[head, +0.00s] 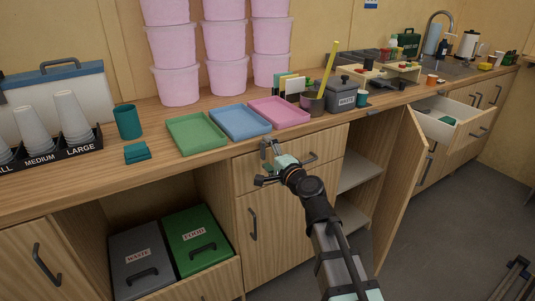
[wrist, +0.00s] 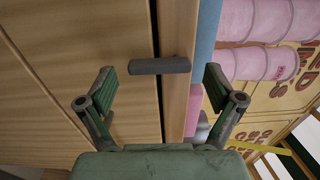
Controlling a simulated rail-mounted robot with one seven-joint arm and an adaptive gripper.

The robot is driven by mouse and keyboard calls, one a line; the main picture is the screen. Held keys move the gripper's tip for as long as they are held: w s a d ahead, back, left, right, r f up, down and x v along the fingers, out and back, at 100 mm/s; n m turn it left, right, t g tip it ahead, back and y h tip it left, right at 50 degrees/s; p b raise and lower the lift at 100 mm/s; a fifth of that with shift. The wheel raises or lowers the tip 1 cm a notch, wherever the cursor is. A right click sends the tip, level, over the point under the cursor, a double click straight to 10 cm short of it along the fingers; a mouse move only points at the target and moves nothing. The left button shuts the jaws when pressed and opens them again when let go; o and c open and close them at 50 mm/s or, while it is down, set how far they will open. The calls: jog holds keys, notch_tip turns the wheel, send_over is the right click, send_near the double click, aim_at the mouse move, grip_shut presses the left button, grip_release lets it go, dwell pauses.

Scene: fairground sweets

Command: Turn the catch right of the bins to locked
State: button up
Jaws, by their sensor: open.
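The catch (wrist: 160,65) is a short dark grey bar in the wrist view. It lies across the dark seam between the wooden front and the counter edge strip, square to that seam. My gripper (wrist: 160,82) is open, with one finger on each side of the bar and a visible gap to both ends. In the head view my gripper (head: 266,165) is at the upper left of the drawer front (head: 312,177), just below the counter edge. I cannot pick out the catch clearly there. The grey waste bin (head: 140,260) and green food bin (head: 198,238) stand at the lower left.
Green (head: 197,133), blue (head: 240,122) and pink trays (head: 279,112) lie on the counter (head: 75,182) above my gripper. A cupboard door (head: 400,190) stands open to the right of my arm, with an open drawer (head: 452,112) beyond it.

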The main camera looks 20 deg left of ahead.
jog(key=v, duration=0.7)
jog(key=shift+d, duration=0.2)
jog(key=shift+s, duration=0.15)
